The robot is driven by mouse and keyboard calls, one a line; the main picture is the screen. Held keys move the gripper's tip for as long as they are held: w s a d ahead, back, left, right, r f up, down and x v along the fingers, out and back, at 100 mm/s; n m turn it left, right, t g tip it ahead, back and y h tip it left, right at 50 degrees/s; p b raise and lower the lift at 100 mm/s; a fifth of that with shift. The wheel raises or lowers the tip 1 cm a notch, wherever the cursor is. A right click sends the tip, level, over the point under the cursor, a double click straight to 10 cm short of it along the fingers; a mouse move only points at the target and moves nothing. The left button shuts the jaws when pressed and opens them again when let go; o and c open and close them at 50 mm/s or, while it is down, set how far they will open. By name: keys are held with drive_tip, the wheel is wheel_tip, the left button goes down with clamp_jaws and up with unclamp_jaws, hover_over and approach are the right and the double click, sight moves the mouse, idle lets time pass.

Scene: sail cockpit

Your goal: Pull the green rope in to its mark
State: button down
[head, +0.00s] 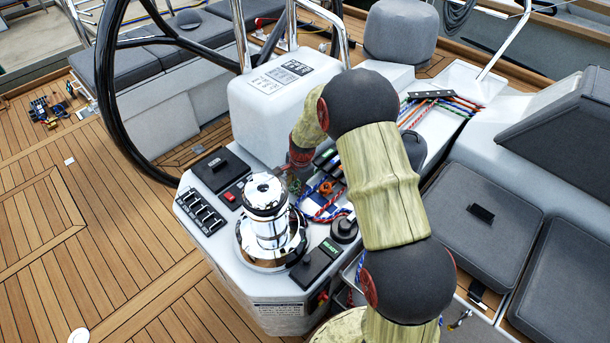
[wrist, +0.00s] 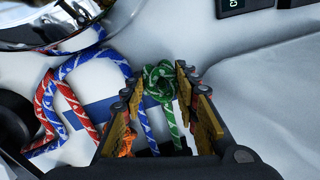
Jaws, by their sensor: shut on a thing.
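The green rope (wrist: 145,122) shows in the wrist view between the two fingers of my gripper (wrist: 158,88). A bunched knot or coil of it lies at the fingertips, and its strands run back toward the palm. My gripper is shut on the green rope. A dark blue band (wrist: 92,114) lies on the white surface left of the fingers. I cannot tell whether it is the rope's mark.
The chrome winch (head: 266,215) stands close to my gripper. Blue and red ropes (wrist: 62,92) lie left of the fingers, and a bit of orange rope (wrist: 125,144) shows by the left finger. A black steering wheel (head: 103,90) stands left. White surface right of the fingers is clear.

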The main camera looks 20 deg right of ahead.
drive_tip(key=shift+s+a, duration=0.1)
drive_tip(key=shift+a, duration=0.25)
drive_tip(key=c, duration=1.6)
unclamp_jaws()
drive_tip(key=shift+c, duration=0.2)
wheel_tip(320, 180, up, 12)
drive_tip(key=s, duration=0.2)
drive_tip(key=shift+s+d, duration=0.15)
drive_tip(key=shift+d, duration=0.1)
drive_tip(key=shift+f, duration=0.1)
